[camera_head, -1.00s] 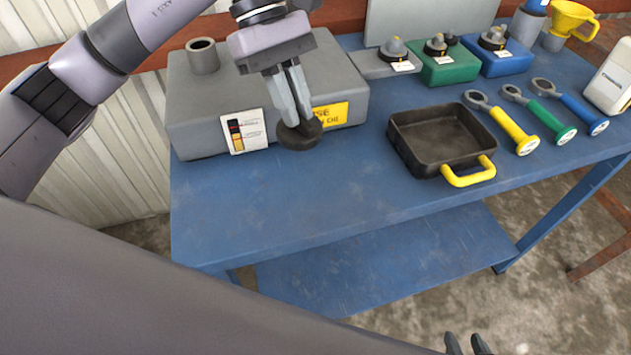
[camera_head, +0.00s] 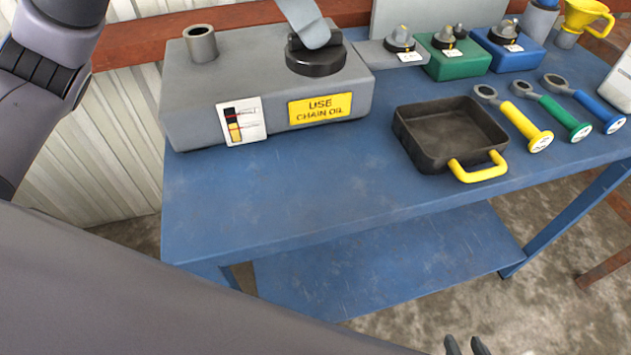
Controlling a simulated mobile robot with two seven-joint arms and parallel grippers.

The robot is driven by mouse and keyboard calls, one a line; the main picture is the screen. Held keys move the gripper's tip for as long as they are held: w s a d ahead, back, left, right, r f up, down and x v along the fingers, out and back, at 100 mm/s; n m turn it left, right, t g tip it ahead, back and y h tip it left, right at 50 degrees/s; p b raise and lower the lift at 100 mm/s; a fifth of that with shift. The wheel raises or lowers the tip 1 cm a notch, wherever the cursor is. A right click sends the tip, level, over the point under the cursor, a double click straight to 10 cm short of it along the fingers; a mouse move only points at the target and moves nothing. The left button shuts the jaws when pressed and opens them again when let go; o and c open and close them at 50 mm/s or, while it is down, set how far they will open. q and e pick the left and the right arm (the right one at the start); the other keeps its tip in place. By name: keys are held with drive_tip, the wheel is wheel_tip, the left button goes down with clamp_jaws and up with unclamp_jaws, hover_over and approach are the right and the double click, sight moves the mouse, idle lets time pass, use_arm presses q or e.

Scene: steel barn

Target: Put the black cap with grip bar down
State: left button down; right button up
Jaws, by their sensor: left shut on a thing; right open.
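The black cap with grip bar (camera_head: 315,62) is at the top right of the grey tank (camera_head: 190,85), at the back left of the bench. It looks level, with its bar upward. My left gripper (camera_head: 312,38) comes down from the top edge and is shut on the bar; most of this gripper is out of frame. I cannot tell whether the cap rests on the tank or is just above it. My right gripper (camera_head: 466,346) shows only its dark fingertips at the bottom edge, open and empty, away from the bench.
The blue bench (camera_head: 260,205) is clear in front of the tank. A black pan (camera_head: 450,130) with a yellow handle stands right of the tank. Several ring-ended tools (camera_head: 515,118) lie further right. Grey, green (camera_head: 455,65) and blue boxes with black caps stand behind.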

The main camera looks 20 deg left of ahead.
use_arm(q)
wheel_tip(320, 180, down, 20)
drive_tip(key=shift+r, duration=0.1)
idle(0.5)
drive_tip(key=shift+b, duration=0.3)
drive_tip(key=c, duration=1.2)
unclamp_jaws()
drive_tip(key=shift+o, duration=0.2)
